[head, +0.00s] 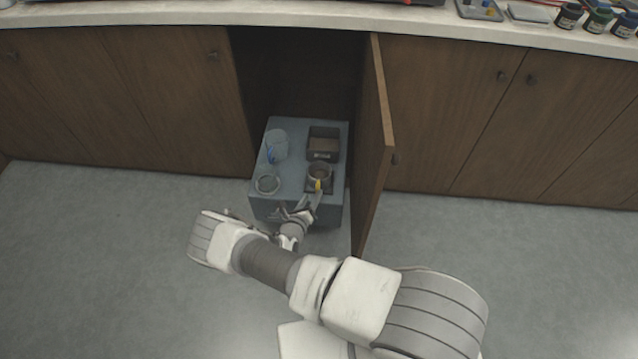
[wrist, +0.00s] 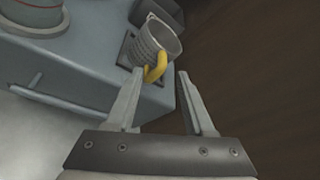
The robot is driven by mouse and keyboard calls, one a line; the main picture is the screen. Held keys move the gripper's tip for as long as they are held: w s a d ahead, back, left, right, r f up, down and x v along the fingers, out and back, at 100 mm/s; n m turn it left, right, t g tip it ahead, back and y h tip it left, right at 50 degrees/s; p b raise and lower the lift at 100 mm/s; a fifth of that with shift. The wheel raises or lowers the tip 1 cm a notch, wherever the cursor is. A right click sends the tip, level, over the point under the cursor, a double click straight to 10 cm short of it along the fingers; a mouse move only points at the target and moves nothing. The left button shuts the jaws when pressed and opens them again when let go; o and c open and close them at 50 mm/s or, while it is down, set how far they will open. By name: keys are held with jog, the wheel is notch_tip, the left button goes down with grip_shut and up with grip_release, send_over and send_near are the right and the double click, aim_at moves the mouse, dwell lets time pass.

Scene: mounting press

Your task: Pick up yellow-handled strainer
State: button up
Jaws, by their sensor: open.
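The yellow-handled strainer (head: 319,174) sits on a dark square pad (head: 313,189) near the front right of the blue-grey cabinet unit (head: 285,205). In the wrist view the strainer (wrist: 158,38) is a grey ribbed cup with a yellow handle (wrist: 155,68) facing my gripper. My gripper (wrist: 160,74) is open, with its fingertips on either side of the handle's lower end. The left fingertip appears very close to the handle; I cannot tell whether it touches. In the head view my gripper (head: 309,197) is at the unit's front edge, just in front of the strainer.
A dark square box (head: 323,142) stands behind the strainer. A clear bluish container (head: 276,146) and a round dish (head: 267,184) stand to its left. An open wooden door (head: 373,150) rises close on the right. The floor (head: 120,250) at left is clear.

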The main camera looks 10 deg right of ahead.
aim_at(317, 185)
jog(key=x, duration=0.2)
jog(key=b+x, duration=0.2)
jog(key=x, duration=0.1)
jog(key=shift+w+d+r, duration=0.1)
jog(key=shift+w+r, duration=0.2)
jog(key=shift+w, duration=0.15)
grip_shut()
